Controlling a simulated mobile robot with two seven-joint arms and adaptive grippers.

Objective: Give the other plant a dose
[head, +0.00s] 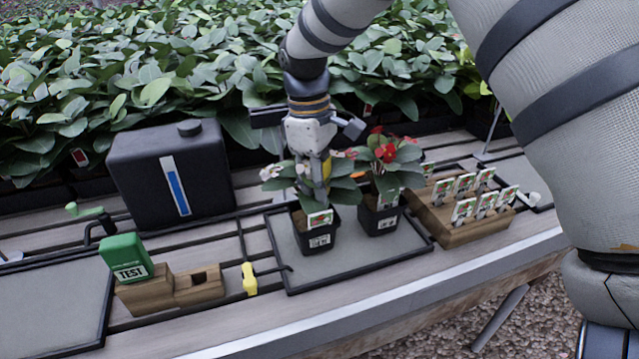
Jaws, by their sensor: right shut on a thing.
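Two potted plants stand on a grey tray (345,262) with a raised dark rim. The left plant (317,238) has white flowers and a tag at its pot's front. The right plant (381,215) has red flowers and stands beside it. Both pots are dark and upright. My right gripper (325,180) points down among the left plant's leaves, over its pot. It is shut on a slim yellow thing (327,168), mostly hidden by the fingers and leaves. I cannot tell whether its lower end touches the soil. My left gripper is out of view.
A black tank (137,169) with a blue level strip stands behind left, near a green-handled tap (84,210). A wooden block (199,286) holds a green TEST piece (125,258) and has an open square hole. A wooden rack (455,235) of tags stands right.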

